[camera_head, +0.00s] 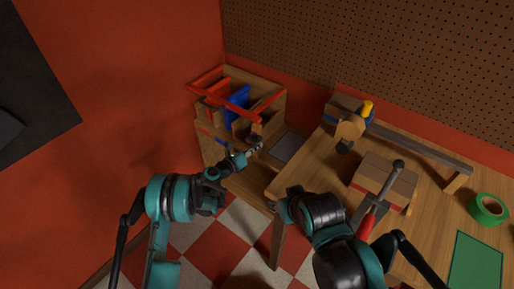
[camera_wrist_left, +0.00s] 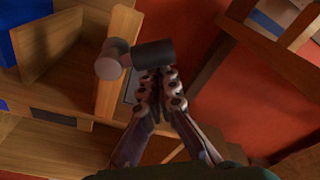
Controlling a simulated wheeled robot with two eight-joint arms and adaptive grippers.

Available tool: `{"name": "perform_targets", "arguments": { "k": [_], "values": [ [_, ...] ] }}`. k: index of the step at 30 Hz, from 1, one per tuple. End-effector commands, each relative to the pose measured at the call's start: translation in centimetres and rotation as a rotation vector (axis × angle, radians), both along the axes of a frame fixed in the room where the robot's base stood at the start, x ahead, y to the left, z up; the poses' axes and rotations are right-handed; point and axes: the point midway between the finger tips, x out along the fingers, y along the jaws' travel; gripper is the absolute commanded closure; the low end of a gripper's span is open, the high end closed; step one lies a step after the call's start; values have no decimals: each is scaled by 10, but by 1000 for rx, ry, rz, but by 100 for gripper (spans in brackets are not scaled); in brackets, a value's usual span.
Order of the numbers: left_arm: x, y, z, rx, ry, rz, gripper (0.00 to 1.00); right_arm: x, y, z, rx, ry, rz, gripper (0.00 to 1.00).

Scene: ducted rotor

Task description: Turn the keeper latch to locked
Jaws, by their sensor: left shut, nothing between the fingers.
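My left gripper (camera_head: 257,144) reaches to the front of the wooden unit with red bars (camera_head: 266,103). In the left wrist view its fingers (camera_wrist_left: 157,82) are shut and empty. Just beyond the fingertips is what looks like the keeper latch, a dark cylindrical handle (camera_wrist_left: 154,53) joined to a grey round knob (camera_wrist_left: 112,60). The fingertips are very close to the dark handle; I cannot tell whether they touch it. The latch is too small and covered to make out clearly in the head view.
A blue panel (camera_head: 236,104) stands in the unit. A pegboard (camera_head: 420,65) is behind.

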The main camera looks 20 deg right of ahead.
Motion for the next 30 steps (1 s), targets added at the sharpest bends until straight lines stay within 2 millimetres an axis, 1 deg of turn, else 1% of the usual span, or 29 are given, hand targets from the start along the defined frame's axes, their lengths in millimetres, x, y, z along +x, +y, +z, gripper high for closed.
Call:
{"name": "perform_targets", "arguments": {
  "k": [20,30],
  "values": [
    [1,1,6,0,0,0,100,0,0,0,0,0,0,60],
    [4,3,16,-1,1,0,100,0,0,0,0,0,0,60]
  ]
}}
